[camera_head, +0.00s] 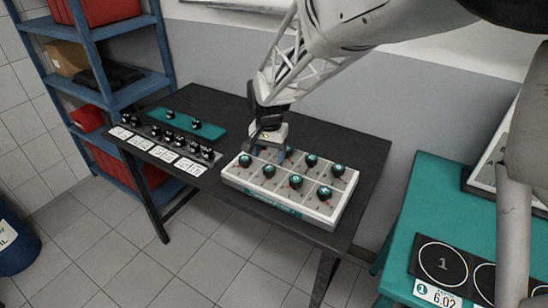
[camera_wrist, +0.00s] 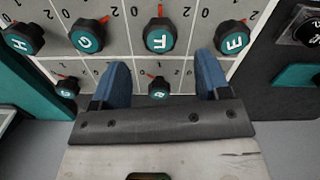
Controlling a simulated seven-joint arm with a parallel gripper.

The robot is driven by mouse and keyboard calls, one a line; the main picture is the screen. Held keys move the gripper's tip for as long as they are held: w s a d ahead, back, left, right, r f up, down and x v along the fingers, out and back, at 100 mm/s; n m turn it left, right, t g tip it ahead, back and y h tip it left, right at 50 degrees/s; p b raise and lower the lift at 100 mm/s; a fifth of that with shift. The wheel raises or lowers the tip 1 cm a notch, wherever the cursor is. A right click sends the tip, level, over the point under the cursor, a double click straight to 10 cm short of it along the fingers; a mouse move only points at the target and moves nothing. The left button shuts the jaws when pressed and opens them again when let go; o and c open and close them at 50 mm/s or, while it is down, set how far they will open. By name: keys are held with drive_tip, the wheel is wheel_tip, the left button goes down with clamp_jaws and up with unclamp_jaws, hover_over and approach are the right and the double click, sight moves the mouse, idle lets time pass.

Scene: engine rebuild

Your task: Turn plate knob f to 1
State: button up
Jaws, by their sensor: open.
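The plate (camera_head: 280,204) is a light box with two rows of round dark knobs with teal lettered caps. Knob F (camera_wrist: 160,36) is at the top middle of the wrist view, between knob G (camera_wrist: 87,37) and knob E (camera_wrist: 231,39). In the head view it appears to be this front-row knob (camera_head: 268,170). Its red pointer points straight up in the wrist view, between the printed 2 and 0. My gripper (camera_wrist: 163,68) is open and empty, its blue fingers apart, below knob F in that view. Knob B (camera_wrist: 158,87) shows between the fingers.
The plate stands on a black table (camera_head: 345,150). To its left are a row of small black knobs with white cards (camera_head: 160,153) and a teal mat (camera_head: 205,130). A blue shelf (camera_head: 130,90) stands at the left. A teal table (camera_head: 430,215) is at the right.

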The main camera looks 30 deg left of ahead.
drive_tip(key=shift+r, duration=1.25)
drive_tip(key=d+r, duration=0.3)
drive_tip(key=d, duration=0.7)
drive_tip(key=s+d+r+m+t, duration=0.1)
drive_tip(key=d+r, duration=0.3)
drive_tip(key=d, duration=0.6)
drive_tip(key=d+r, duration=0.3)
drive_tip(key=d, duration=0.8)
drive_tip(key=s+d+m+t, duration=0.1)
drive_tip(key=s+d, duration=1.9)
drive_tip(key=d, duration=0.4)
drive_tip(key=shift+r+t, duration=0.15)
drive_tip(key=shift+t, duration=0.15)
drive_tip(key=shift+w+a, duration=0.1)
